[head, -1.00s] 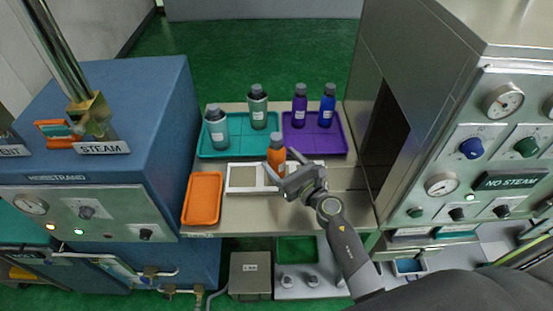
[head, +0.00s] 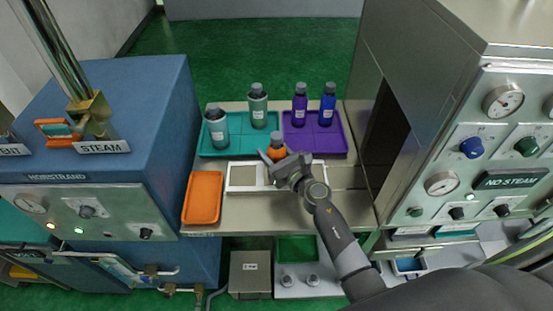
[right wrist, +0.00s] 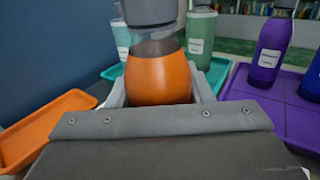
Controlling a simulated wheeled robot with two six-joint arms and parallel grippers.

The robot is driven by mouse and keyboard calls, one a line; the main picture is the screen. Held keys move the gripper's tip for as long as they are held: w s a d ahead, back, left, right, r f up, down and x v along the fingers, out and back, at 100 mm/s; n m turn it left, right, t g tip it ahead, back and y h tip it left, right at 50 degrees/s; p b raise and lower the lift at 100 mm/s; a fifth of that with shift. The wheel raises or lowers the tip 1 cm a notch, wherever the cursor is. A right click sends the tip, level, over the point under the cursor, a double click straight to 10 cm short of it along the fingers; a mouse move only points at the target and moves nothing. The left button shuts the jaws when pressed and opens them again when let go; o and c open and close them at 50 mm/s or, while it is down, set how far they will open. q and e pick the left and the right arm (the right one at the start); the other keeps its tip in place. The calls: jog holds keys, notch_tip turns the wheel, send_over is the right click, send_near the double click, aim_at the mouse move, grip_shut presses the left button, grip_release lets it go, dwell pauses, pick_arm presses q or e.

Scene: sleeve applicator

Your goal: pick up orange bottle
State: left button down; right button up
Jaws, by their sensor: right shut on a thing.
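The orange bottle (head: 277,152) has a grey cap and stands upright near the white two-part holder on the steel table. It also shows large in the right wrist view (right wrist: 158,80). My right gripper (head: 275,158) is shut on the bottle, with a finger on each side of its body in the right wrist view. The bottle's lower part is hidden by the gripper, so I cannot tell whether its base touches anything. My left gripper is not in view.
A teal tray (head: 237,149) holds two grey-green bottles. A purple tray (head: 328,145) holds a purple bottle (head: 300,105) and a blue bottle (head: 328,105). An empty orange tray (head: 203,197) lies at left. Machine cabinets flank the table.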

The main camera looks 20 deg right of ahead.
jog(key=shift+c, duration=0.9)
jog(key=shift+r, duration=0.15)
